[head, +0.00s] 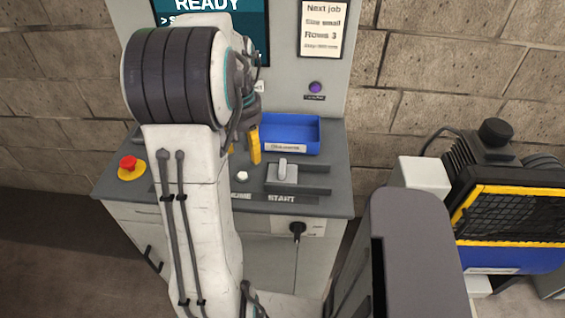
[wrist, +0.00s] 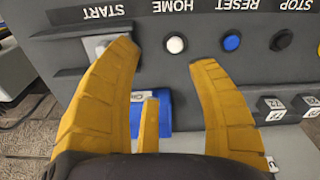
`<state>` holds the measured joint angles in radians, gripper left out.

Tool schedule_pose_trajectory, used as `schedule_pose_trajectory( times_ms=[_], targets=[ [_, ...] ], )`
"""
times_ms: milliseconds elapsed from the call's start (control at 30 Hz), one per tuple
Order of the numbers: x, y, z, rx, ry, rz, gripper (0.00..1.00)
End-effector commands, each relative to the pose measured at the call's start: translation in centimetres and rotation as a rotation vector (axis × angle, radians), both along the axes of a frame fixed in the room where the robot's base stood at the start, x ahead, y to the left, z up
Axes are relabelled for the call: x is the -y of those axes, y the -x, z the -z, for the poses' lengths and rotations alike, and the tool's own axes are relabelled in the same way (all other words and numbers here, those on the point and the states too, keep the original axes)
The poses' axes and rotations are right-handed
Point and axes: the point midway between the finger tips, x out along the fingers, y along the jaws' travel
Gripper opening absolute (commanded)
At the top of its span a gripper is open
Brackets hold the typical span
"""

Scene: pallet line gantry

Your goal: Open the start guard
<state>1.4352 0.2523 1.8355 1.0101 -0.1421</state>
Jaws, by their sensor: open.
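The start guard (head: 287,176) is a grey sliding cover with an upright light knob, sitting at the left end of its rails behind the START label on the console. No button shows there. In the wrist view, where the labels are upside down, the guard (wrist: 95,45) is partly hidden by the left yellow finger. My gripper (head: 244,148) is open over the console, left of the guard in the head view and partly hidden by my arm. In the wrist view my gripper's (wrist: 163,58) fingers are apart with nothing between them. I cannot tell whether the left finger touches the guard.
The rails' right part (head: 318,180) is empty. A blue tray (head: 300,128) stands behind the guard. A white HOME button (wrist: 175,44), blue RESET button (wrist: 231,42) and dark STOP button (wrist: 281,40) line the console. A red emergency button (head: 129,163) is at the far left.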

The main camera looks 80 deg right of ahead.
Motion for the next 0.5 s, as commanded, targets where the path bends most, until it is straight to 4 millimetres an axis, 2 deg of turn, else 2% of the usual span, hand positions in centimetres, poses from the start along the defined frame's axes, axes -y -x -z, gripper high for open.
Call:
schedule_pose_trajectory(
  times_ms=[33,200,333,500],
  targets=[
    [0.8,1.9,0.2,-0.001,-0.011,0.049,0.53],
    [2.4,6.3,1.1,-0.003,-0.033,0.151,0.53],
    [2.8,8.1,1.6,-0.001,-0.042,0.191,0.53],
    [2.9,8.9,3.0,-0.001,-0.048,0.208,0.53]
  ],
)
